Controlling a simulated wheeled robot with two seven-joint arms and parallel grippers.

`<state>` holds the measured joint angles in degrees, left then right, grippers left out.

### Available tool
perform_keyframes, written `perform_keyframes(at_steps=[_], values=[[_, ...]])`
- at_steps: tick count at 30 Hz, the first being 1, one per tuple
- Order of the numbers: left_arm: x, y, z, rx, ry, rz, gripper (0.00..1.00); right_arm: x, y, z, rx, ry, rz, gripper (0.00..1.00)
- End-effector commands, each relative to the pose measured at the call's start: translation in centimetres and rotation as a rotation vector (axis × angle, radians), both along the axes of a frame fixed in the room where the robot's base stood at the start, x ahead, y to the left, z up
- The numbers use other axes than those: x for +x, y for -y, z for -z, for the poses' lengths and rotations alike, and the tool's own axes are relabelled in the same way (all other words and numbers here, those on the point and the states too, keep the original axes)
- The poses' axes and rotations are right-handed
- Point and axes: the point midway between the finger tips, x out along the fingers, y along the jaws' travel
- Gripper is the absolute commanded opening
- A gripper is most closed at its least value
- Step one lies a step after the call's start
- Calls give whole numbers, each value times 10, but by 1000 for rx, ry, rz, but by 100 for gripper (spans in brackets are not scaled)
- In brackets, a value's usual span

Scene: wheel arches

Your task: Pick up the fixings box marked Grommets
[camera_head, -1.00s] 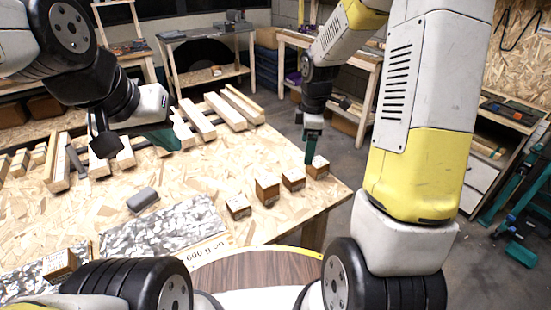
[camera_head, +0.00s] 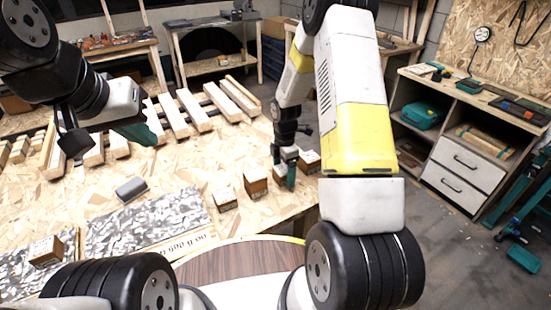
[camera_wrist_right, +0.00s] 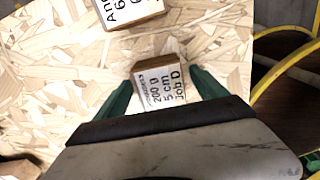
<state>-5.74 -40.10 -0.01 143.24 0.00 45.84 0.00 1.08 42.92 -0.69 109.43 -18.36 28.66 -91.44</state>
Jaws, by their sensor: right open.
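Several small wooden fixings boxes with white labels stand near the table's right edge: one on the left (camera_head: 224,199), one in the middle (camera_head: 256,182), one at the far right (camera_head: 308,161). My right gripper (camera_head: 285,170) is down among them, at the box between the middle and far-right ones. In the right wrist view my right gripper (camera_wrist_right: 161,82) is open, with its teal fingers on either side of a labelled box (camera_wrist_right: 160,84). I cannot read Grommets on any label. My left gripper (camera_head: 138,130) is above the table at left; its jaw opening is unclear.
Another box (camera_wrist_right: 128,12) stands beyond the gripper in the wrist view. A further box (camera_head: 46,250) is at the table's front left. A grey block (camera_head: 131,189) and wooden slats (camera_head: 190,108) lie on the table. A drawer cabinet (camera_head: 463,165) stands right.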

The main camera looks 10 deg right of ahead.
Motion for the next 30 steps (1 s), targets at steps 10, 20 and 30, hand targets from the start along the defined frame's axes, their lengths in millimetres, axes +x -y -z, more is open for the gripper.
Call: perform_keyframes(at_steps=[10,20,30], values=[[0,0,0,0,0,0,0,0,0,4,0,1,1,68],[0,0,0,0,0,0,0,0,0,3,0,1,1,6],[0,0,0,0,0,0,0,1,0,-10,1,4,2,6]])
